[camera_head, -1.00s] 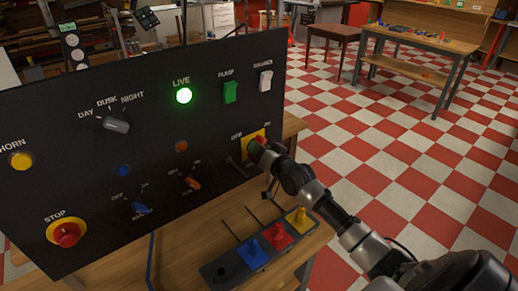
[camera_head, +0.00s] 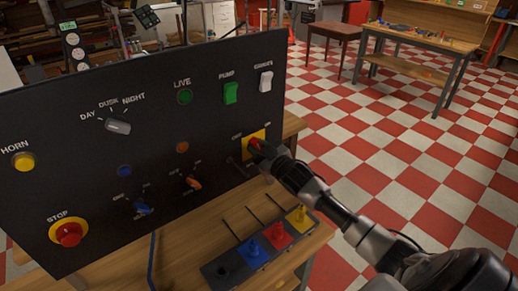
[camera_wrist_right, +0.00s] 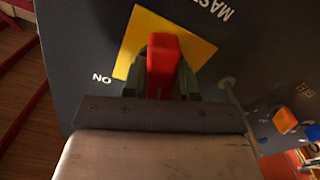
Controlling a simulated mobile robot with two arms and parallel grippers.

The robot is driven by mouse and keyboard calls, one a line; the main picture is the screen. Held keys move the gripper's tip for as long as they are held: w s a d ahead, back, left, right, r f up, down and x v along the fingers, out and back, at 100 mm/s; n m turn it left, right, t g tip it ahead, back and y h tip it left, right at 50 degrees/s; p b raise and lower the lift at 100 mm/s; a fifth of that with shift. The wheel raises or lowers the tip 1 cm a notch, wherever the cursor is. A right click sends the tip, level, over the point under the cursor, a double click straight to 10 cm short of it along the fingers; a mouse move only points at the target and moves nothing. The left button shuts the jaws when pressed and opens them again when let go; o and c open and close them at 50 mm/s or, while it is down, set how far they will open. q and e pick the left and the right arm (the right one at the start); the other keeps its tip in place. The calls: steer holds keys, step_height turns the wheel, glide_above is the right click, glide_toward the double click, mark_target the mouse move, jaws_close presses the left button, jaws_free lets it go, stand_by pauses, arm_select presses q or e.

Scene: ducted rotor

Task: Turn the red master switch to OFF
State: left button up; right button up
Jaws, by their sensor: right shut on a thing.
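The red master switch (camera_head: 254,143) sits on a yellow plate (camera_head: 261,133) at the right edge of the black panel. In the right wrist view the red handle (camera_wrist_right: 163,60) stands out over the yellow plate, with an "ON" label at lower left and part of "MASTER" above. My right gripper (camera_wrist_right: 163,77) is shut on the red handle, one finger on each side. In the head view, the gripper and wrist cover part of the switch and plate. The green LIVE lamp (camera_head: 184,97) is dark. My left gripper is not in view.
The black panel (camera_head: 60,120) also carries a yellow HORN button (camera_head: 23,162), a red STOP button (camera_head: 69,233), a dial, rockers and small knobs. Below my right arm, a tray holds blue, red and yellow pieces (camera_head: 277,236).

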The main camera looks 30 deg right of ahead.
steer(key=n, duration=0.4)
steer(key=shift+f+n, duration=0.1)
steer(key=shift+n, duration=0.2)
stand_by(0.5)
steer(key=o, duration=0.9)
steer(key=shift+s+d+b, duration=0.2)
steer(key=shift+s+b, duration=0.45)
steer(key=shift+s, duration=2.05)
steer(key=shift+s+d+b, duration=0.2)
steer(key=shift+s+b, duration=0.4)
steer(key=shift+s, duration=2.1)
